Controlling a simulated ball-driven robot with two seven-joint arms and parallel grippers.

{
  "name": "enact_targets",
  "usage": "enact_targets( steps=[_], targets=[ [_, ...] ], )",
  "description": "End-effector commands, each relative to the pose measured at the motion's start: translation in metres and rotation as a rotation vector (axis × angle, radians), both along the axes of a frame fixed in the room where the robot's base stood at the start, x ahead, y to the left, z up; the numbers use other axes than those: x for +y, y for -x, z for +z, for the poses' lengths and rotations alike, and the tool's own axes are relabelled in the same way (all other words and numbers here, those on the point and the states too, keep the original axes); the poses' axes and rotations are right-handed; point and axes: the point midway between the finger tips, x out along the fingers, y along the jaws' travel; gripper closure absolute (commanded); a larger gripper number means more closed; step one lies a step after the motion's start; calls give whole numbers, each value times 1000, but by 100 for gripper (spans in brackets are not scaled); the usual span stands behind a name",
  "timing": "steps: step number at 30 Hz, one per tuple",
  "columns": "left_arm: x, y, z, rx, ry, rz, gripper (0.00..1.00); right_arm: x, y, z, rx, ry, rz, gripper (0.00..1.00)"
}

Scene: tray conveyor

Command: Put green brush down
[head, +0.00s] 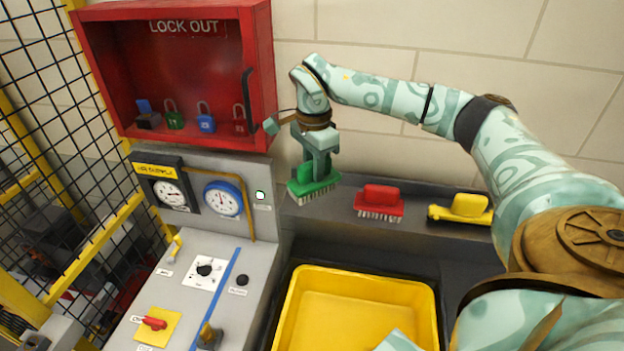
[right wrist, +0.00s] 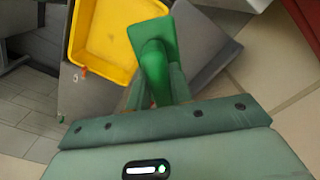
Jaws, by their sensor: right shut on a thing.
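The green brush (head: 313,184) is at the left end of the dark shelf (head: 334,211), bristles down. I cannot tell whether its bristles touch the shelf. My right gripper (head: 316,170) is above it, shut on its handle. In the right wrist view the green brush (right wrist: 155,62) shows between the fingers (right wrist: 157,90), which partly hide it. My left gripper is not in view.
A red brush (head: 380,200) and a yellow brush (head: 464,208) sit to the right on the shelf. A yellow tray (head: 288,318) is in front, below. A red lockout box (head: 262,75) hangs at the left, above gauges (head: 222,199) and a control panel (head: 190,255).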

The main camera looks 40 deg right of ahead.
Motion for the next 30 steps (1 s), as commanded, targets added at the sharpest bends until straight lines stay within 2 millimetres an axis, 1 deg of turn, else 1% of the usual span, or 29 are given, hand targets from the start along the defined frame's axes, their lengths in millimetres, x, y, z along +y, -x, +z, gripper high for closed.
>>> enact_targets(
  steps=[1,3,6,10,16,18,28,29,30],
  targets=[
    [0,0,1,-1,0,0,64,-5,-5,-12,6,-1,-3,100],
    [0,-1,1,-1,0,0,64,-11,-13,-24,4,-1,-1,100],
    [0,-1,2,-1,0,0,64,-17,-20,-34,2,-2,0,100],
    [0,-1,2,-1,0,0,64,-22,-26,-44,2,-1,1,100],
    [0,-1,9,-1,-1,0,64,-23,-26,-72,3,-1,2,100],
    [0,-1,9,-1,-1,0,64,-23,-27,-75,1,-1,2,100],
    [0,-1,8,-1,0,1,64,-23,-27,-78,1,0,3,100],
    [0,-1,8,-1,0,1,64,-23,-27,-78,0,0,3,73],
    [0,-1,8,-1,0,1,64,-23,-27,-78,0,0,3,62]
  ],
)
